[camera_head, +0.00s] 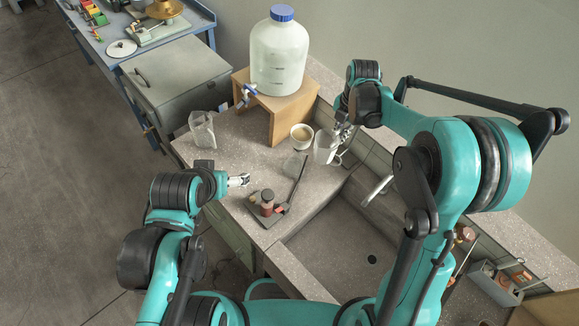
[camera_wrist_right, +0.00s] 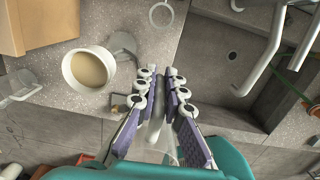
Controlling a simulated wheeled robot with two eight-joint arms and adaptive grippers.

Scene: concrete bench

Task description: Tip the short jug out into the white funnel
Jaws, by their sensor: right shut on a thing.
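A pale, see-through short jug (camera_head: 325,148) is in my right gripper (camera_head: 343,132), above the bench by the sink's back corner. In the right wrist view my right gripper (camera_wrist_right: 160,85) is shut on a narrow pale part (camera_wrist_right: 153,122); the fingers hide much of it. Left of the jug stands a round white vessel with a beige inside (camera_head: 302,134), also in the wrist view (camera_wrist_right: 88,68). I cannot tell which is the white funnel. My left gripper (camera_head: 240,181) hangs empty near the bench's front edge; its opening is unclear.
A large carboy (camera_head: 280,55) with a blue cap stands on a wooden stand (camera_head: 275,112). A clear jug (camera_head: 202,131) is at the bench's left end. The tap (camera_head: 377,190) is close to the right gripper.

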